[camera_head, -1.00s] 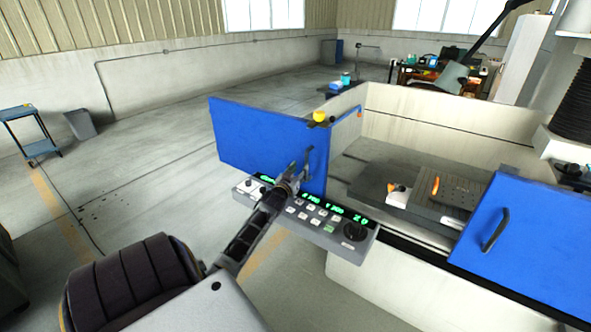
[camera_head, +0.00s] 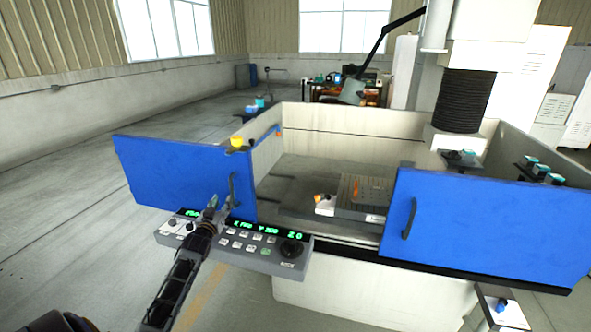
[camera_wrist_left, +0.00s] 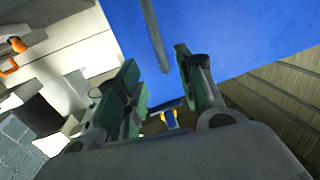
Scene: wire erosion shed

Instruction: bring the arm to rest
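My left gripper (camera_head: 213,204) is in front of the left blue door (camera_head: 170,172), just left of and below its dark handle (camera_head: 233,190). In the left wrist view my left gripper (camera_wrist_left: 160,80) has two green-padded fingers standing apart with nothing held between them. The grey handle (camera_wrist_left: 155,35) shows beyond the fingertips against the blue panel, apart from them. My right gripper is in neither view.
A control panel (camera_head: 290,247) with green displays is close beside the left gripper. The right blue door (camera_head: 480,225) has its own handle (camera_head: 410,218). A machine tank (camera_head: 350,145) with a work table lies behind. Open floor (camera_head: 60,210) is at left.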

